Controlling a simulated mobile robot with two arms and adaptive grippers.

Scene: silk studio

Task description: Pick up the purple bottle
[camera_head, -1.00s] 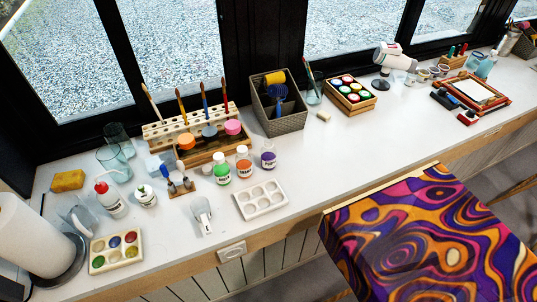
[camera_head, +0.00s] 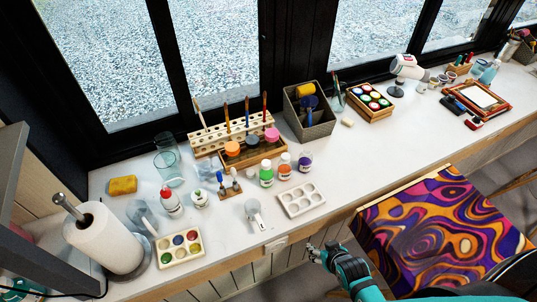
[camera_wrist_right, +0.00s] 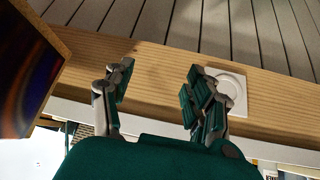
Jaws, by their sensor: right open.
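The purple bottle (camera_head: 305,161) is a small white-capped bottle with a purple label. It stands upright on the white counter at the right end of a short row of paint bottles, just behind the white palette. My right gripper (camera_head: 318,252) is open and empty, low in front of the counter's wooden edge and well away from the bottle. In the right wrist view my right gripper (camera_wrist_right: 153,92) has its two fingers apart over the wooden edge, with nothing between them; the bottle does not show there. My left gripper is not in view.
Orange (camera_head: 285,166) and green (camera_head: 266,174) paint bottles stand left of the purple one. The white palette (camera_head: 301,199) lies in front. A grey basket (camera_head: 311,122) stands behind. A patterned canvas (camera_head: 435,225) is to the right of my right arm. Counter right of the bottle is clear.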

